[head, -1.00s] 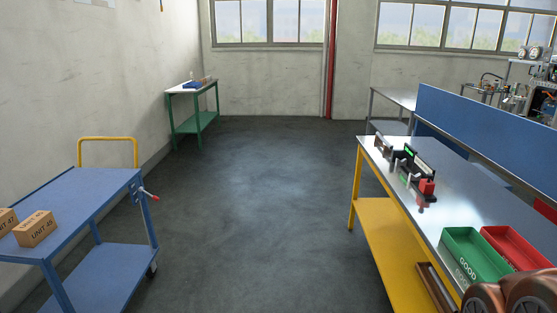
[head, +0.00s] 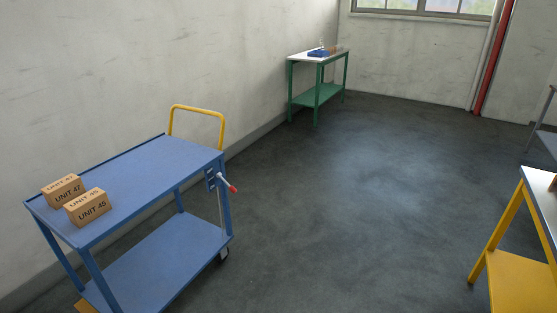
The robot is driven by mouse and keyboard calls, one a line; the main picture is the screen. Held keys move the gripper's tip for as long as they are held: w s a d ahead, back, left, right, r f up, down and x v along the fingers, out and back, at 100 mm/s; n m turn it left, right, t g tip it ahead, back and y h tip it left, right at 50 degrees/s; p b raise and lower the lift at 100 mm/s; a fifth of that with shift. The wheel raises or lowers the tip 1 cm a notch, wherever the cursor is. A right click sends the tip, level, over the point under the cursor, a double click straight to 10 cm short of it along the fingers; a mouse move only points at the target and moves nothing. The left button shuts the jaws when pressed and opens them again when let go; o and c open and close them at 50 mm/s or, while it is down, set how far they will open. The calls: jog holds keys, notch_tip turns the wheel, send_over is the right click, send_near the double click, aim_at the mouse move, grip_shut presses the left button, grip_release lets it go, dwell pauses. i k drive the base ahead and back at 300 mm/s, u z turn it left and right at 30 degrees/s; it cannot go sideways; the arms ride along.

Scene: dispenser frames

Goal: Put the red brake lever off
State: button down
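A thin rod runs down from the plate toward the caster (head: 223,256). The cart stands at the left, with a yellow handle (head: 198,108) at its far end. My gripper is not in this view.
Two boxes, UNIT 47 (head: 62,188) and UNIT 45 (head: 88,208), sit on the cart's top. A green table (head: 318,95) stands at the back wall. A yellow-legged bench (head: 497,240) is at the right. The floor between (head: 370,200) is clear.

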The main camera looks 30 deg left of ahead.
aim_at(232, 189)
jog(key=u, duration=0.4)
jog(key=i, duration=1.45)
jog(key=u, duration=1.85)
jog(key=i, duration=0.9)
jog(key=u, duration=1)
jog(key=i, duration=0.3)
jog(key=u, duration=0.2)
